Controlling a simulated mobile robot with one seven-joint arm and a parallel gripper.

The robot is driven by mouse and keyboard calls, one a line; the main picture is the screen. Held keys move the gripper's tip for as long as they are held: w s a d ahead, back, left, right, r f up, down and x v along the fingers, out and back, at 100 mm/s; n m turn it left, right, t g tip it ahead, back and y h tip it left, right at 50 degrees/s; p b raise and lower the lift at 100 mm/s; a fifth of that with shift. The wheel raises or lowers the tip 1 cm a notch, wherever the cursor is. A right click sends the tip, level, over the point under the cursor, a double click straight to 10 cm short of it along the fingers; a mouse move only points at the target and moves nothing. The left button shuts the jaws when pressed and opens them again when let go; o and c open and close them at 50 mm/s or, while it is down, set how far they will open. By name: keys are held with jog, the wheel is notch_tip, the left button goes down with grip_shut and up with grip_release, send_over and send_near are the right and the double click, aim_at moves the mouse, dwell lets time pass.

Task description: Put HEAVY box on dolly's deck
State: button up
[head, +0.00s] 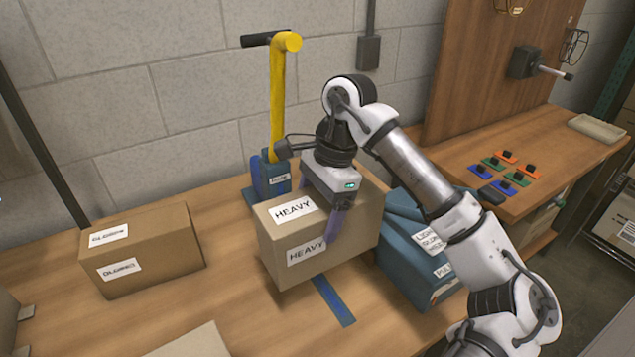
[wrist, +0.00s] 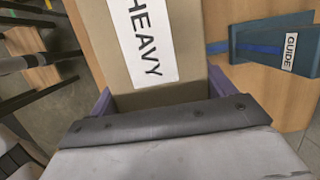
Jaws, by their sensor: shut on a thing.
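The HEAVY box (head: 270,250) is a brown carton with white HEAVY labels on its top and front. My gripper (head: 328,205) is over its top, with purple fingers shut on it. In the wrist view, the HEAVY box (wrist: 150,85) sits between both fingers (wrist: 160,95). The box is above a blue strip (head: 333,300) on the wooden table; I cannot tell whether its underside touches anything. A yellow post (head: 277,100) with a black handle rises from a blue base (head: 268,182) behind the box. The dolly's deck cannot be clearly made out.
Another brown carton (head: 145,250) stands at left on the table (head: 230,285). Blue labelled containers (head: 415,245) stand close to the box's right, beside my arm. A blue GUIDE block (wrist: 275,45) shows in the wrist view. Table is clear between the cartons.

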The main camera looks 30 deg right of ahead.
notch_tip(320, 180, down, 9)
jog(key=shift+r+p, duration=0.1)
jog(key=shift+p, duration=1)
jog(key=shift+f, duration=0.25)
jog(key=shift+f, duration=0.15)
jog(key=o, duration=2)
jog(key=shift+c, duration=0.2)
jog(key=shift+r, duration=0.2)
jog(key=shift+d+r+b, duration=0.1)
jog(key=shift+r+b, duration=0.1)
jog(key=shift+b, duration=0.1)
jog(key=b+v, duration=0.3)
jog(key=v, duration=0.8)
jog(key=shift+s, duration=0.1)
jog(key=shift+r+b, duration=0.2)
jog(key=shift+b, duration=0.7)
